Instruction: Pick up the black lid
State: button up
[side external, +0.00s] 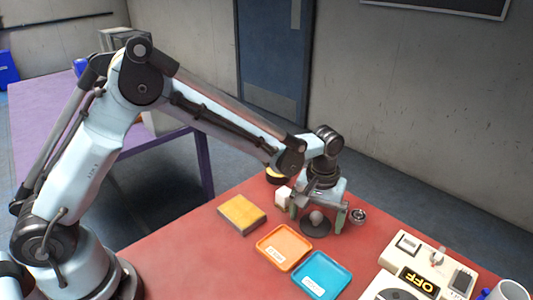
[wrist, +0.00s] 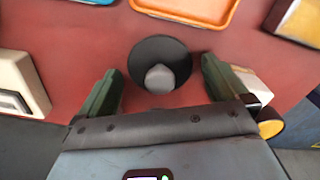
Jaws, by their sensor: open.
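The black lid (wrist: 149,52) is a dark round disc with a grey knob (wrist: 159,79). It lies on the red table, and in the side view the lid (side external: 316,231) sits beneath my gripper. My gripper (side external: 318,219) points down with its green fingers on either side of the knob. In the wrist view my gripper (wrist: 160,82) is open, with one finger left and one right of the lid's near part. Gaps show between the fingers and the knob, so nothing is held.
Close by are an orange tray (side external: 268,257), a blue tray (side external: 341,267), a yellow-topped block (side external: 241,213) and a small metal item (side external: 358,216). A white block (side external: 282,196) stands beside my gripper. A beige device reading OFF (side external: 418,281) and a mug (side external: 508,291) are at right.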

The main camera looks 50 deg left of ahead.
jog(key=shift+c, duration=0.3)
jog(key=c, duration=0.9)
